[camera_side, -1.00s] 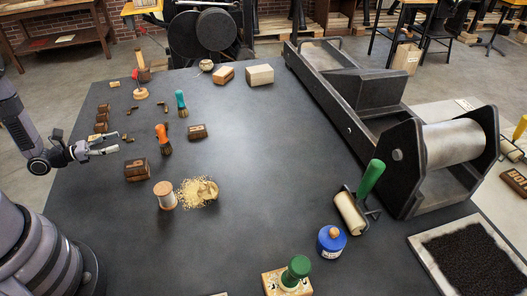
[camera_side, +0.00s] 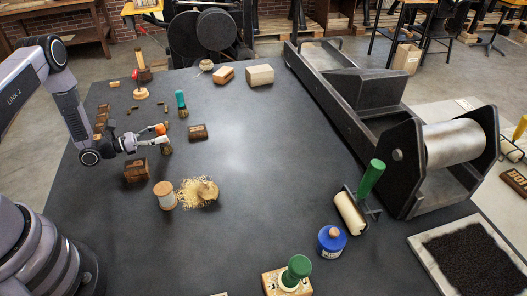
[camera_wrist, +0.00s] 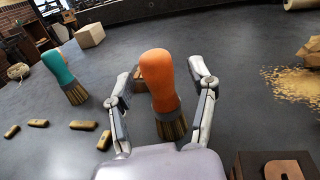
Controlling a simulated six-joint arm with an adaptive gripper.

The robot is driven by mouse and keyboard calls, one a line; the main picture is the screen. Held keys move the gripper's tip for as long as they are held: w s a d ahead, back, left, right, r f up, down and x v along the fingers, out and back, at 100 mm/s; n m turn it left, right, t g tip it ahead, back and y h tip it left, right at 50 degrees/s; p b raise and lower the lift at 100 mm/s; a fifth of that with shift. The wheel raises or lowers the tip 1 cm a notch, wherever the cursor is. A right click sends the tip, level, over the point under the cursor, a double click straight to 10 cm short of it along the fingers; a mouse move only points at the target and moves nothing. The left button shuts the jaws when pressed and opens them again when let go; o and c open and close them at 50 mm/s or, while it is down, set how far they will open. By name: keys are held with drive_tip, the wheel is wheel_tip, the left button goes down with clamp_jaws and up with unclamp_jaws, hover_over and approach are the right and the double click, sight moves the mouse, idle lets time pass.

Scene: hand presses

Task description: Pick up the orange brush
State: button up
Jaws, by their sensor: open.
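The orange brush (camera_wrist: 159,80) stands upright on its bristles, orange handle up, in the middle of the wrist view. My gripper (camera_wrist: 163,82) is open, with one finger on each side of the brush. A small gap shows between each finger and the handle. In the side view my gripper (camera_side: 160,138) is at the brush, and the fingers hide part of it. The orange top of the brush (camera_side: 160,129) shows just above the fingers.
A teal brush (camera_wrist: 60,70) stands behind to the left. Small metal pieces (camera_wrist: 82,125) lie near it. Wooden type blocks (camera_side: 136,170) and a block (camera_side: 197,132) stand close by. A spool (camera_side: 164,196) and a tan pile (camera_side: 197,192) are in front.

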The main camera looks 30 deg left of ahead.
drive_tip(key=shift+w+d, duration=0.15)
drive_tip(key=shift+w, duration=0.1)
clamp_jaws()
drive_tip(key=shift+r, duration=0.1)
idle(0.3)
